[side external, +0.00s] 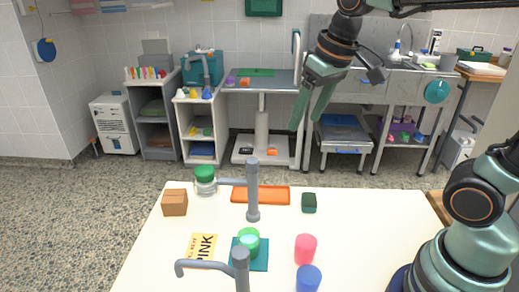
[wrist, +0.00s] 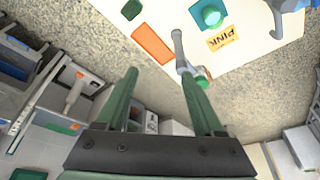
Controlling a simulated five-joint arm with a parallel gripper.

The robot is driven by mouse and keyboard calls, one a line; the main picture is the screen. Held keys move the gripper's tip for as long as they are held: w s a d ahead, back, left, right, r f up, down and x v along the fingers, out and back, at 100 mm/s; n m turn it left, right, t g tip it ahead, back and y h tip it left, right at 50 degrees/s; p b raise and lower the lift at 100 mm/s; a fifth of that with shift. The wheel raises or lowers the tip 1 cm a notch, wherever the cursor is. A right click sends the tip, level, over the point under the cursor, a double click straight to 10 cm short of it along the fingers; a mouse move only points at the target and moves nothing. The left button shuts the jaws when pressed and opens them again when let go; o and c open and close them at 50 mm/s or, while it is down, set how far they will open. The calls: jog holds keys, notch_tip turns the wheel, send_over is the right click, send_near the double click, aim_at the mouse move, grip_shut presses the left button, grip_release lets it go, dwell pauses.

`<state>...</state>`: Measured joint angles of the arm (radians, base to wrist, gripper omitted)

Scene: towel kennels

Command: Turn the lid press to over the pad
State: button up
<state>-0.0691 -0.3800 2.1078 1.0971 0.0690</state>
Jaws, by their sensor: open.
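A grey lid press (side external: 253,192) stands on the white table, its arm pointing left toward a clear jar with a green lid (side external: 205,175). I cannot tell whether the arm touches the jar. The press also shows in the wrist view (wrist: 180,50), beside the jar. A teal pad (side external: 263,262) lies nearer the front with a green cup (side external: 249,240) on it. A second grey post with a side arm (side external: 240,268) stands in front, partly cut off. My gripper (side external: 309,119) is open and empty, high above the table's back edge, apart from the press.
An orange tray (side external: 260,195) and a dark green block (side external: 309,202) lie near the back edge. A brown box (side external: 175,203), a PINK card (side external: 201,249), a pink cup (side external: 305,248) and a blue cup (side external: 308,279) stand around the pad. The table's right part is clear.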

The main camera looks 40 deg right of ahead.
aim_at(252, 160)
jog(key=w+a+g, duration=0.4)
jog(key=w+a, duration=0.2)
jog(key=w, duration=0.4)
jog(key=f, duration=1.2)
jog(key=shift+s+a+f, duration=0.1)
jog(key=shift+s+f, duration=0.1)
jog(key=shift+f, duration=0.15)
grip_shut()
dwell(0.5)
